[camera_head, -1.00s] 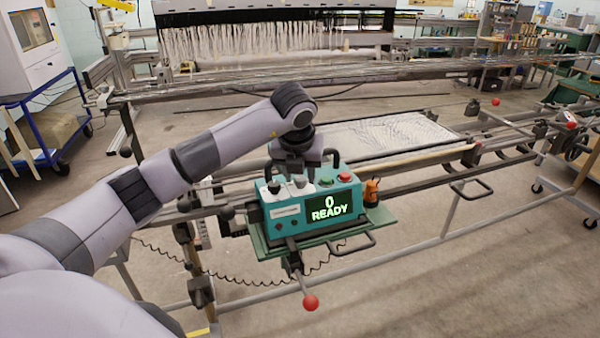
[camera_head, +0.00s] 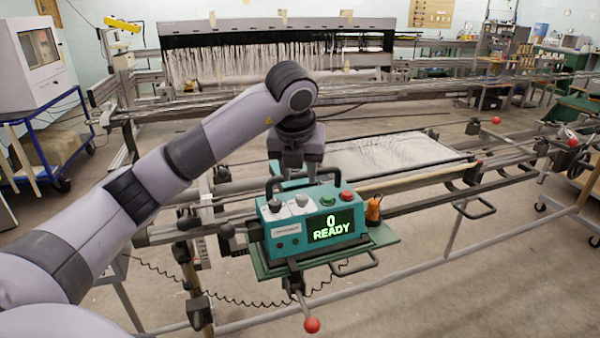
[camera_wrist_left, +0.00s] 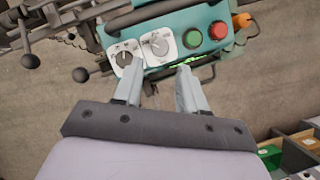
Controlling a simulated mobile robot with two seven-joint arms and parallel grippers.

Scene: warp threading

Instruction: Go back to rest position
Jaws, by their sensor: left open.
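My left gripper (camera_wrist_left: 157,88) is open, its two fingers apart with nothing between them. In the head view the left wrist is above and behind the teal control box (camera_head: 287,247), whose top and handle hide the fingertips. My right gripper is not in view.
The box stands on a green shelf (camera_head: 378,246) on the frame's rail. An orange object (camera_head: 373,209) stands beside it. A red-ball lever (camera_head: 312,325) sticks out below. The loom (camera_head: 275,50) is behind. Open floor (camera_head: 470,290) lies at front right.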

